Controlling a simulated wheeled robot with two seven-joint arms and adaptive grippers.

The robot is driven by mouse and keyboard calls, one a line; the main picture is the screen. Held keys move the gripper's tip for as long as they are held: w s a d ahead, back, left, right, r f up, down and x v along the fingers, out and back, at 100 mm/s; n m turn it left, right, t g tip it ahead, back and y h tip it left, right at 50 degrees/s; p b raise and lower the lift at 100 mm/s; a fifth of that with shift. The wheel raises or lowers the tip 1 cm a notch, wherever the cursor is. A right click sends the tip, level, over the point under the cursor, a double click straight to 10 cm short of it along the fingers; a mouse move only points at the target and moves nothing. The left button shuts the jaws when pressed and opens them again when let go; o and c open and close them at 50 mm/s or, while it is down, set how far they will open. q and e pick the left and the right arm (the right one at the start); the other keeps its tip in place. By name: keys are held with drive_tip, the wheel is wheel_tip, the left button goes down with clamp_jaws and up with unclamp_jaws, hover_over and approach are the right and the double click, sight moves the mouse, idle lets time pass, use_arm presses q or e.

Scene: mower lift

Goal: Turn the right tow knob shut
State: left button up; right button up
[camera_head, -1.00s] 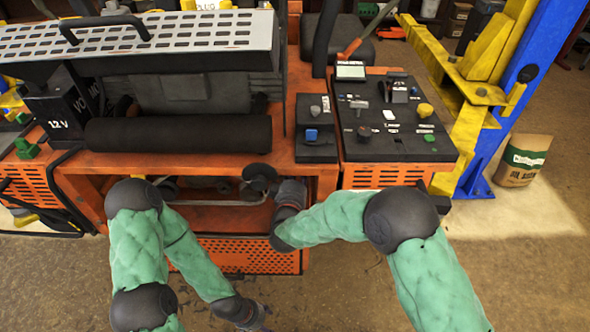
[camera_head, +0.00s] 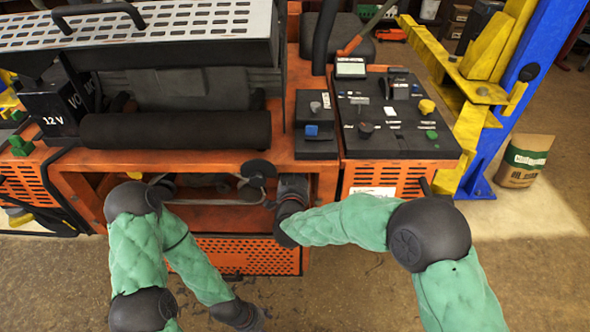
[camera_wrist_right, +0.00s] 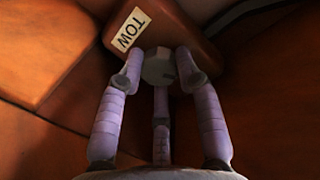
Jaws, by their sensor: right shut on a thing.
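In the right wrist view a grey knob (camera_wrist_right: 158,70) sits on the underside of a reddish-brown block marked with a TOW label (camera_wrist_right: 132,29). My right gripper (camera_wrist_right: 160,77) has its three fingers closed around this knob, two at the sides and one below. In the head view my right wrist (camera_head: 292,195) reaches to the opening in the orange mower's front (camera_head: 255,255); the knob and fingers cannot be made out there. My left gripper (camera_head: 240,314) hangs low near the floor, away from the mower, and its fingers are too unclear to judge.
A black control panel (camera_head: 395,120) with several knobs and switches is above and right of my right wrist. A black roller (camera_head: 175,130) spans the mower's front. A blue and yellow lift post (camera_head: 500,110) and a paper bag (camera_head: 524,160) stand at the right.

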drive_tip(key=m+b, duration=0.3)
drive_tip(key=m, duration=0.2)
drive_tip(key=shift+f+y, duration=0.15)
drive_tip(key=shift+y, duration=0.25)
idle(0.4)
drive_tip(key=o, duration=1.1)
drive_tip(key=shift+o, duration=0.2)
drive_tip(key=s+r, duration=0.1)
drive_tip(key=s, duration=1.1)
drive_tip(key=shift+r, duration=0.2)
